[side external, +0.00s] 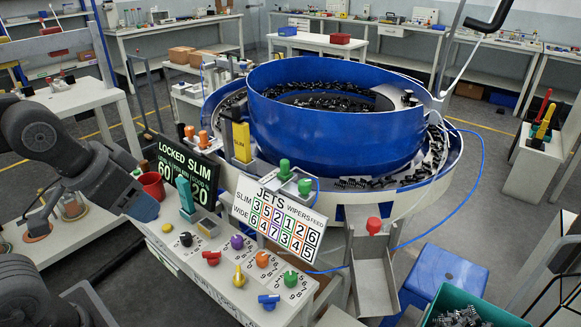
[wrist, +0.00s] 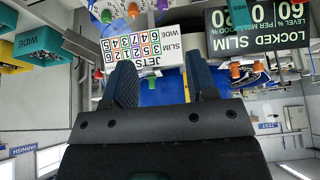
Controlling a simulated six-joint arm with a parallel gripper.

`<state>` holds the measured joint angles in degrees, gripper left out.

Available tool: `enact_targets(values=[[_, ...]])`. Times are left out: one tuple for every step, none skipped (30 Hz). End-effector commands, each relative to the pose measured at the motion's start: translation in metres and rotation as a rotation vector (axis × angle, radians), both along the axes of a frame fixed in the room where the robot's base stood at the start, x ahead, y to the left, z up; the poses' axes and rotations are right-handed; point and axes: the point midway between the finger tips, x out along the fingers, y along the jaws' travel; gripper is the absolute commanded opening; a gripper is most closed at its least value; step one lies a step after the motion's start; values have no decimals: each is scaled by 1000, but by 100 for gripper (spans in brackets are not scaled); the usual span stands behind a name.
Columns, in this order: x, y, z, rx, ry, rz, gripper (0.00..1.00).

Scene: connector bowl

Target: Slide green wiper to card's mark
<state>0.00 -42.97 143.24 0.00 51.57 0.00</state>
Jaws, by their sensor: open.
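The white card (side external: 278,217) reads JETS, WIPERS and FEED above SLIM and WIDE rows of numbers in coloured boxes. Two green pieces stand behind its top edge, a taller one (side external: 284,169) and a shorter one (side external: 305,187); I cannot tell which is the wiper, and their scales are not readable. In the wrist view the card (wrist: 145,47) is upside down, with a small green piece (wrist: 152,82) at its edge. My gripper (wrist: 159,62) is open and empty, its fingers framing that view; from the side its dark end hangs left of the panel, away from the green pieces.
The big blue bowl (side external: 317,115) holds dark parts. Between my arm and the card stand the LOCKED SLIM display (side external: 185,168), a teal lever (side external: 184,194) and a yellow SLIM block (side external: 241,142). Coloured knobs, such as the purple one (side external: 237,242), line the panel front.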

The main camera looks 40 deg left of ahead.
Motion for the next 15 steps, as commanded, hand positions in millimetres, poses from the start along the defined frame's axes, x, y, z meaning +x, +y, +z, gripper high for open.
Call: enact_targets(values=[[0,0,0,0,0,0,49],[0,0,0,0,1,1,47],[2,0,2,-2,3,4,47],[4,0,5,-6,5,9,47],[7,-1,8,-11,12,16,47],[13,-2,14,-19,22,29,47],[19,-2,20,-27,32,42,47],[25,-3,27,-36,45,58,47],[36,-4,37,-51,64,84,47],[45,-6,45,-61,80,106,47],[55,-7,53,-73,97,129,47],[68,-9,62,-88,121,163,47],[79,-11,69,-99,139,187,47],[89,-13,76,-110,156,213,47],[103,-15,83,-122,180,248,47]])
